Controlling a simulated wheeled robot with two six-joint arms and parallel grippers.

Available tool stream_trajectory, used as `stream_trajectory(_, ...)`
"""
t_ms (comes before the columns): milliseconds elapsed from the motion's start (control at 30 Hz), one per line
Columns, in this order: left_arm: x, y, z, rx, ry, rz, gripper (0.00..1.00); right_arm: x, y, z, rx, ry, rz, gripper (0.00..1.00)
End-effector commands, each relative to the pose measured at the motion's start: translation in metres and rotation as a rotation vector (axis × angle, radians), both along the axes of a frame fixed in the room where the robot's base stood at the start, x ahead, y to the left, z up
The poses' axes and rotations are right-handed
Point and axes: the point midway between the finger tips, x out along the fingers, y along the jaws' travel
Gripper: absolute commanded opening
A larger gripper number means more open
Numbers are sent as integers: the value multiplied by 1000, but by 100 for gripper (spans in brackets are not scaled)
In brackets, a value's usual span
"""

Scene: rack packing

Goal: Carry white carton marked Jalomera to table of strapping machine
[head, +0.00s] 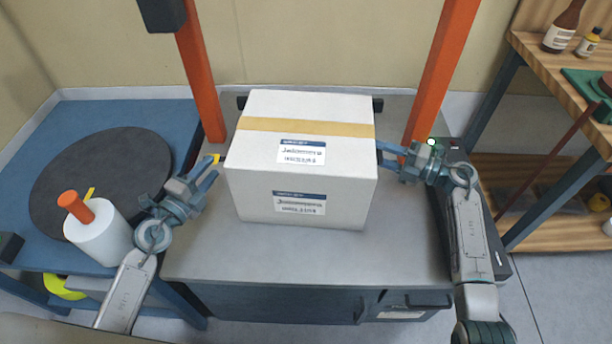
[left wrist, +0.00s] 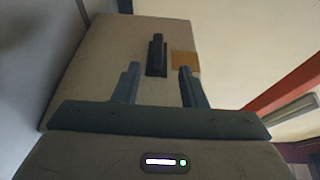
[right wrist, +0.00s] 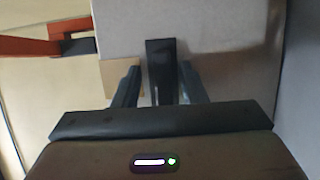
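The white carton marked Jalomera (head: 255,160), with a tan tape band and two labels, sits upright on the grey table of the strapping machine (head: 400,258). My left gripper (head: 214,169) is open beside the carton's left side. In the left wrist view its spread fingers (left wrist: 158,82) point at a dark grip (left wrist: 157,55) on the carton's side, which lies beyond the fingertips. My right gripper (head: 381,154) is at the carton's right side. In the right wrist view its fingers (right wrist: 160,80) are spread, with another dark grip (right wrist: 160,65) between them. Whether they touch it is unclear.
Orange-red posts (head: 202,80) (head: 440,70) rise behind the carton. A blue table (head: 130,110) at left holds a dark round disc (head: 95,175) and a white roll (head: 98,240). A wooden shelf unit (head: 530,55) with bottles stands at right. The table's front part is clear.

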Motion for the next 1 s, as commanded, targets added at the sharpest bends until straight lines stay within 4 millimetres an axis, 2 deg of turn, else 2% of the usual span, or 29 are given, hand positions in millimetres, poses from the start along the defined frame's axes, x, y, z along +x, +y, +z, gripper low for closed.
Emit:
stream_trajectory(100,-10,4,0,0,0,0,38,0,0,0,0,0,0,38)
stream_trajectory(267,-14,5,0,1,1,0,38,-2,-7,-1,-3,1,-1,38)
stream_trajectory(367,-14,5,0,1,0,0,38,-8,-21,-2,-4,1,-1,38)
stream_trajectory(700,-14,5,0,0,0,1,38,-32,-87,-1,-4,1,-1,38)
stream_trajectory(833,-14,5,0,0,0,1,38,-38,-104,-1,-2,2,-1,38)
stream_trajectory(1000,-14,5,0,0,0,1,38,-41,-113,0,-1,0,-1,38)
